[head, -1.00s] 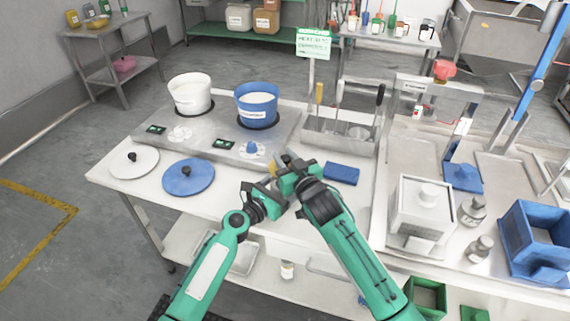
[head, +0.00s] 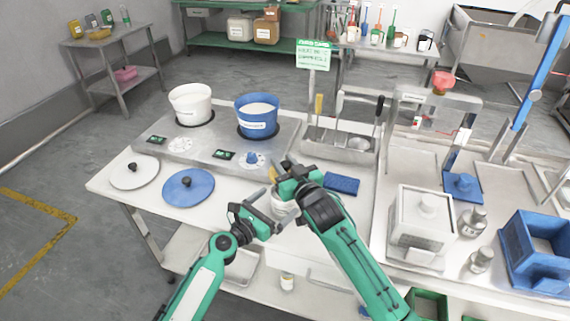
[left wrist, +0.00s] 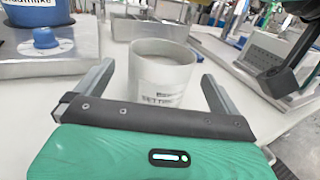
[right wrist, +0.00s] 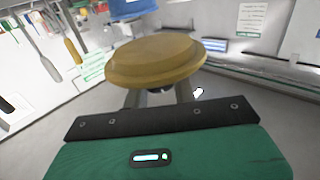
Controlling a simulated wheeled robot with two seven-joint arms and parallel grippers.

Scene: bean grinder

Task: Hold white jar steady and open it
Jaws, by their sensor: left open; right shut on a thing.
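The white jar (head: 285,207) stands upright at the front of the table, partly hidden by my right gripper in the head view. In the left wrist view the jar (left wrist: 160,80) has an uncovered top and a printed label. My left gripper (head: 272,214) is open, its fingers apart with the jar ahead between their lines; no finger visibly touches it. My right gripper (head: 284,178) is shut on the tan round lid (right wrist: 155,58), held off the jar. Only a sliver of the lid shows in the head view.
A hob behind holds a white pot (head: 190,104) and a blue pot (head: 256,116). A white lid (head: 133,171) and a blue lid (head: 188,187) lie left. A blue sponge (head: 341,184) lies right of my right gripper, before a utensil tray (head: 340,148).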

